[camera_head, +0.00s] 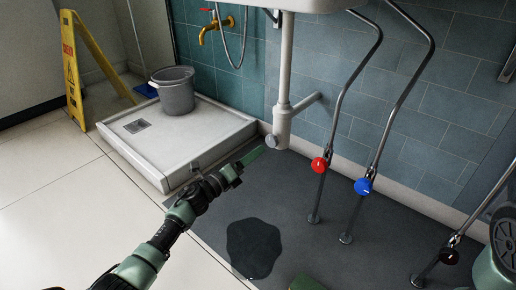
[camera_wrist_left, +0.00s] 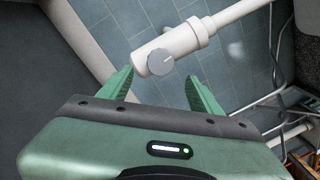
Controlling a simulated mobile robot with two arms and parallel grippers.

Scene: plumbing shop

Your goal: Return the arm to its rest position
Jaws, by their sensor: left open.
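My left arm reaches in from the lower left in the head view. Its gripper (camera_head: 250,157) is near the lower end of the white drain pipe (camera_head: 284,80) under the sink. The pipe's grey round cap (camera_head: 270,141) lies close to the fingertips. In the left wrist view the green fingers (camera_wrist_left: 159,82) are spread with nothing between them. The cap (camera_wrist_left: 160,61) shows just beyond and between the fingertips, and contact is not clear. My right gripper cannot be made out in either view.
A shower tray (camera_head: 165,148) holding a grey bucket (camera_head: 174,95) is left of the gripper. A yellow sign (camera_head: 75,75) stands far left. Pipes with a red valve (camera_head: 320,165) and a blue valve (camera_head: 363,186) rise at right. A dark puddle (camera_head: 253,248) lies on the mat.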

